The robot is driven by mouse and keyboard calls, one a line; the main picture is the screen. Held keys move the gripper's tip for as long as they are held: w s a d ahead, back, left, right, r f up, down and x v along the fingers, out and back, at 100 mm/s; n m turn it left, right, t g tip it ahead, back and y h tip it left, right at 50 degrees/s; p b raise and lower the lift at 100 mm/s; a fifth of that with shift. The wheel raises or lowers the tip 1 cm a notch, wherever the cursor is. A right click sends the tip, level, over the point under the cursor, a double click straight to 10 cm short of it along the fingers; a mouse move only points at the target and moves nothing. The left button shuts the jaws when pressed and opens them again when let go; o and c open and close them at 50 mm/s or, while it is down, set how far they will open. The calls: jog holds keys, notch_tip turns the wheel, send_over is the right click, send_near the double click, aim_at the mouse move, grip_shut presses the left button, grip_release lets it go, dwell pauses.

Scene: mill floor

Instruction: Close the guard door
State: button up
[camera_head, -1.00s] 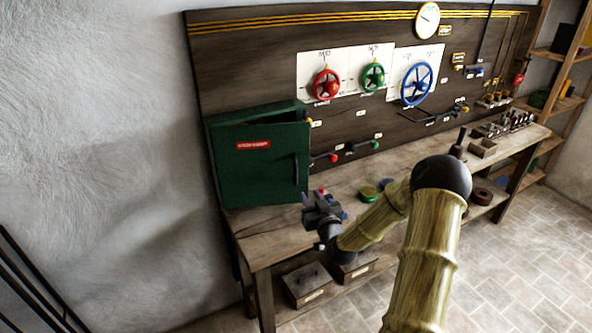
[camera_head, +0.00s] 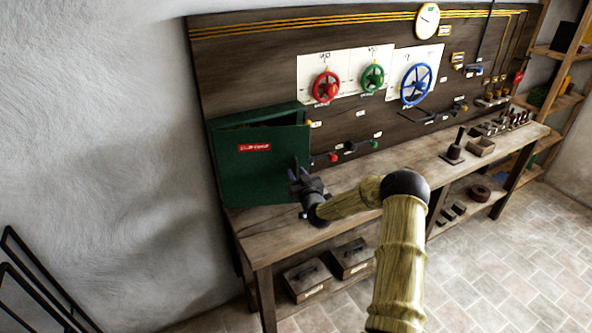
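The guard door (camera_head: 250,172) is a green panel with a red label, on the green box (camera_head: 258,113) at the left end of the bench. It stands ajar: a dark gap shows between its top edge and the box. My gripper (camera_head: 294,171) is at the door's right edge, in front of where the dark handle sits, and hides the handle. Its two fingers appear apart, with nothing seen held between them. I cannot tell whether they touch the door.
The wooden bench (camera_head: 270,234) runs to the right, with a dark stand (camera_head: 454,153) on it. A red handwheel (camera_head: 326,86), a green handwheel (camera_head: 372,77) and a blue handwheel (camera_head: 416,84) are on the back panel. Black rails (camera_head: 38,285) stand at lower left.

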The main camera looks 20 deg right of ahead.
jog(key=shift+w, duration=0.85)
grip_shut()
